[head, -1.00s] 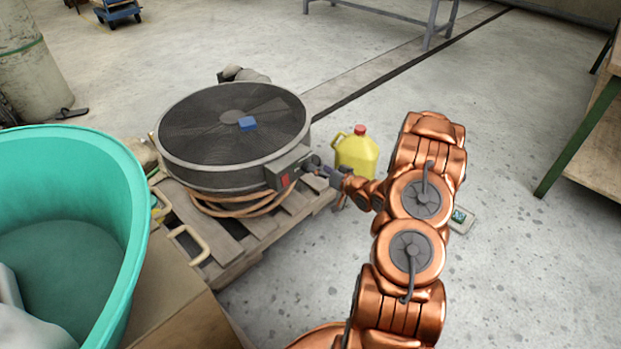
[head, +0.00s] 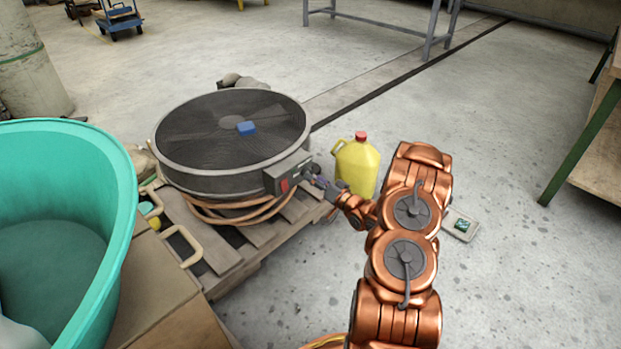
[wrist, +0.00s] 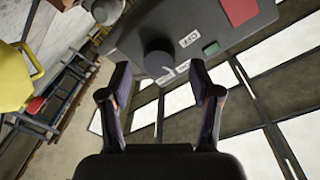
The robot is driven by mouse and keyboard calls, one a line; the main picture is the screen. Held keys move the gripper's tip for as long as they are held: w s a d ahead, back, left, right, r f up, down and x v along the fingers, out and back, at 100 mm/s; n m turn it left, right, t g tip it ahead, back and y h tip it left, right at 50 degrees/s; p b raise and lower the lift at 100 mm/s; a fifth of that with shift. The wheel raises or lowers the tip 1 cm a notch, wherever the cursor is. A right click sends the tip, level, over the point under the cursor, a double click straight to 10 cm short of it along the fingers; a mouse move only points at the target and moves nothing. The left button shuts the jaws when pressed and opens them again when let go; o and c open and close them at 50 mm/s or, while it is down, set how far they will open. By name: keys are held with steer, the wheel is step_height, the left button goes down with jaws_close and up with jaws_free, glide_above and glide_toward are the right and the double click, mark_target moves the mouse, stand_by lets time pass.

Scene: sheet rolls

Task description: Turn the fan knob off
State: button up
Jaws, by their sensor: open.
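The fan (head: 200,140) is a round dark drum with a mesh top, lying flat on a wooden pallet. Its grey control box (head: 282,176) is on the side facing my arm, with a red patch. In the wrist view the control box (wrist: 195,30) shows a dark round knob (wrist: 157,60), an OFF label (wrist: 189,41), a green patch and a red patch. My gripper (wrist: 160,85) is open, its two fingers pointing at the knob, one to either side and just short of it or beside it; contact cannot be told. In the head view my gripper (head: 318,182) is at the control box, partly hidden.
A yellow jug (head: 357,165) with a red cap stands just beyond my gripper. A teal tub (head: 120,220) and a cardboard box (head: 165,290) are at the left. A blue block (head: 246,128) lies on the fan's mesh. Open floor lies to the right.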

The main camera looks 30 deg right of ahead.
steer(key=shift+w+a, duration=0.15)
steer(key=shift+w, duration=1.05)
steer(key=shift+c, duration=0.3)
steer(key=c, duration=1)
steer(key=shift+a, duration=0.15)
steer(key=shift+c, duration=0.4)
